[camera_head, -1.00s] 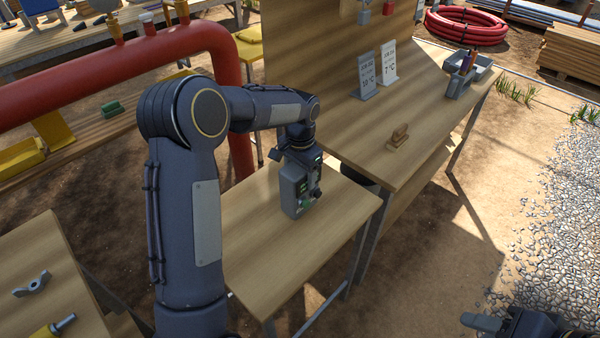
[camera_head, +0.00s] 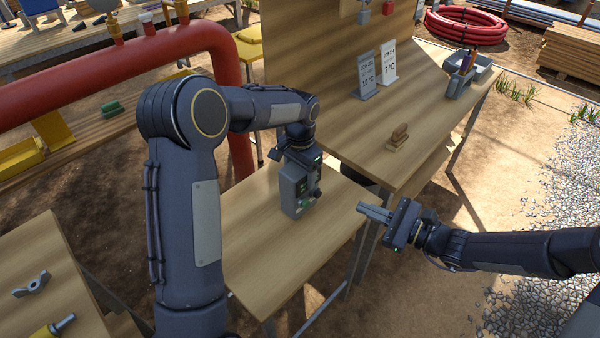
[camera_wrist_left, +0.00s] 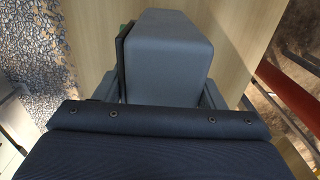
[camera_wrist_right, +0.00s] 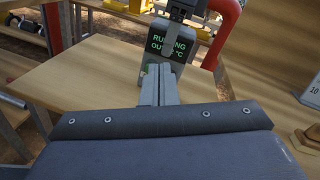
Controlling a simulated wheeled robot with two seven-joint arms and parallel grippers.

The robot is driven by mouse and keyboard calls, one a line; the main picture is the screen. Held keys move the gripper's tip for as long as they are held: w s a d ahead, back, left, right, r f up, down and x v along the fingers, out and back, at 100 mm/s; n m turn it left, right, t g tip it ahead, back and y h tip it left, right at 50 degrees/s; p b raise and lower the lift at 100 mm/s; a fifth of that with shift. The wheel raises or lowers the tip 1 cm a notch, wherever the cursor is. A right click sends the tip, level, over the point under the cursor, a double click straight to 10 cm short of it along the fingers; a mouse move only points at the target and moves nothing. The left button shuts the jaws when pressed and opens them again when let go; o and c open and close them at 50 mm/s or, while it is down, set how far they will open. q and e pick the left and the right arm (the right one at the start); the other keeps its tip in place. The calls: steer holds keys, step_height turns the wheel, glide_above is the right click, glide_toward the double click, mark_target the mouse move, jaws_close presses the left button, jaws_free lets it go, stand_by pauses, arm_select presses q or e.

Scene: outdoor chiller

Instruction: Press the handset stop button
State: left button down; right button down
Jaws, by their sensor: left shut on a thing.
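The grey handset (camera_head: 292,192) stands upright on the small wooden table (camera_head: 270,255) in the head view. My left gripper (camera_head: 299,158) is shut on its upper part from above; the left wrist view shows the grey handset body (camera_wrist_left: 168,55) between the fingers. My right gripper (camera_head: 374,213) is shut and empty, apart from the handset, to its right, with its fingers pointing toward it. In the right wrist view the handset screen (camera_wrist_right: 166,46) shows green text, "RUNNING" and a temperature line. The right fingers (camera_wrist_right: 159,84) hide much of the handset below the screen, and I cannot make out the stop button.
A longer bench (camera_head: 425,110) behind holds two signs (camera_head: 377,72), a small wooden block (camera_head: 398,137) and a grey caddy (camera_head: 466,77). A red pipe (camera_head: 110,65) runs at the left. A wing nut (camera_head: 30,284) lies on the front-left table.

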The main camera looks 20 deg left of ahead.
mark_target(319, 195)
steer(key=w+a+f+m+t, duration=0.1)
steer(key=f+m, duration=0.1)
steer(key=f, duration=0.1)
steer(key=w+a+f+m+t, duration=0.1)
steer(key=f+m, duration=0.1)
steer(key=f, duration=0.1)
steer(key=w+a+f+m+t, duration=0.1)
steer(key=a+f+m, duration=0.1)
steer(key=f, duration=0.1)
steer(key=shift+a, duration=0.35)
steer(key=shift+x, duration=3)
steer(key=shift+x, duration=1)
steer(key=shift+w+d, duration=0.1)
steer(key=shift+v, duration=2.5)
steer(key=v, duration=1.2)
